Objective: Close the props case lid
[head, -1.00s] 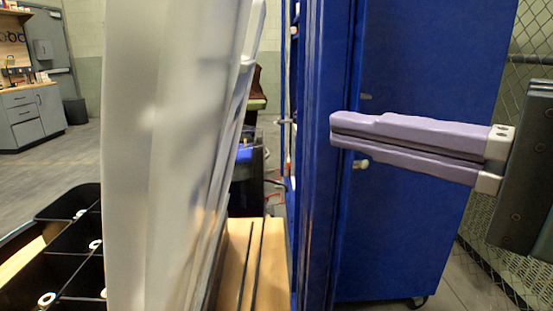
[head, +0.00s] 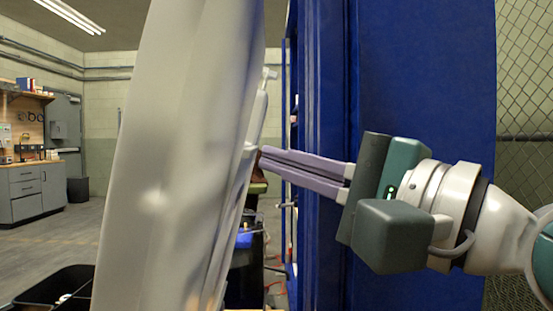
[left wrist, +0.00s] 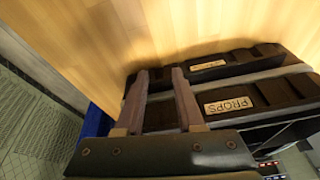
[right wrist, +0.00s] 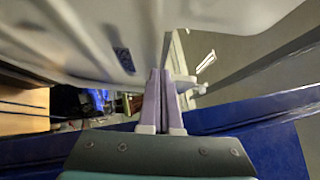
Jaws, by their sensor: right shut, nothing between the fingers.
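A large pale moulded panel, which looks like the raised case lid (head: 175,160), stands nearly upright in the head view. Its edge carries small latches, and it fills the top of the right wrist view (right wrist: 60,35). My right gripper (head: 264,160) is shut and empty, its fingertips at the lid's right edge; I cannot tell whether they touch. They also show in the right wrist view (right wrist: 160,72). The left wrist view shows a black case (left wrist: 270,95) with a PROPS label on a wooden top. My left gripper (left wrist: 162,72) is open over its edge, fingers apart.
A tall blue cabinet (head: 420,90) stands close behind my right gripper. A black compartment tray (head: 50,290) is at lower left. A wooden surface (left wrist: 170,30) extends past the case. A grey workbench (head: 35,190) and open floor are far left; a chain-link fence (head: 525,80) is at right.

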